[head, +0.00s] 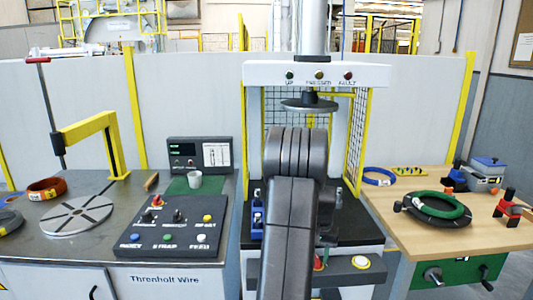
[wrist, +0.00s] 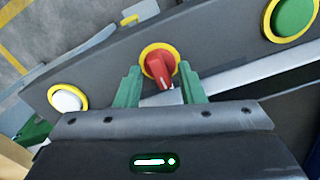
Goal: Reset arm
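My gripper (wrist: 161,86) shows in the wrist view with two green fingers spread apart. A red rotary knob (wrist: 160,65) on a yellow ring lies between and just beyond the fingertips, with a gap on each side. I cannot tell how far the tips are from the panel. The knob sits on a grey control panel (wrist: 105,80). In the head view my dark arm reaches to the press in the middle and hides my gripper. A red control (head: 319,262) shows beside it on the press's front panel.
A white button (wrist: 68,98) and a green button (wrist: 295,17) flank the knob. A press plate (head: 309,104) hangs above my arm. The wooden table (head: 410,235) at right holds a green coil (head: 441,207). The left bench has a slotted turntable (head: 78,216).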

